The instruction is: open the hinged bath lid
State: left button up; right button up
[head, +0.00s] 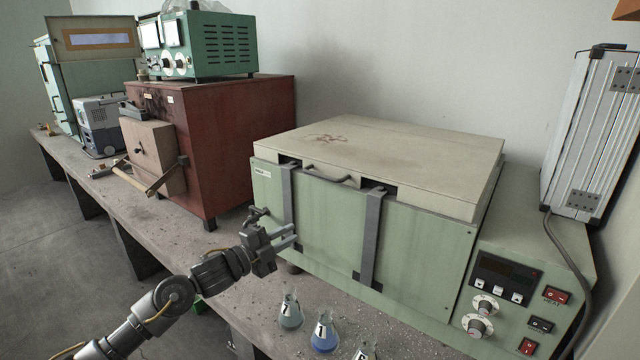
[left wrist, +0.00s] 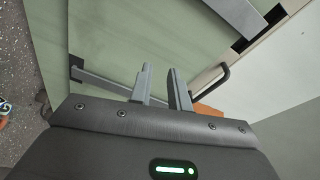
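The bath (head: 420,254) is a pale green box on the bench with a cream hinged lid (head: 400,150), which lies shut on top. A dark bar handle (head: 326,173) sits at the lid's front edge; it also shows in the left wrist view (left wrist: 211,84). My left gripper (head: 292,237) is in front of the bath's front panel, below and left of the handle and apart from it. Its two fingers (left wrist: 166,86) stand a little apart with nothing between them. My right gripper is not in view.
Two grey straps (head: 372,238) run down the bath's front. Flasks with coloured liquid (head: 324,335) stand on the bench (head: 250,310) before it. A control panel (head: 505,280) and a silver case (head: 590,135) are at right. A red-brown furnace (head: 240,140) stands left.

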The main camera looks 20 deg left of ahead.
aim_at(318, 176)
pick_arm(q)
notch_tip(318, 176, up, 12)
jog(key=s+m+g+h, duration=0.1)
jog(key=m+g+h, duration=0.1)
jog(key=m+h, duration=0.35)
jog(key=shift+m+y, duration=0.55)
jog(key=shift+m, duration=0.1)
jog(key=p+x, duration=0.1)
jog(key=x, duration=0.2)
jog(key=p+x, duration=0.1)
jog(key=x, duration=0.2)
jog(key=p+x, duration=0.1)
jog(key=x, duration=0.3)
jog(key=shift+w+a+r+p, duration=0.25)
jog(key=shift+w+r+p, duration=0.05)
jog(key=shift+w+r, duration=0.05)
jog(key=shift+w+d+t, duration=0.1)
jog(key=shift+t, duration=0.2)
grip_shut()
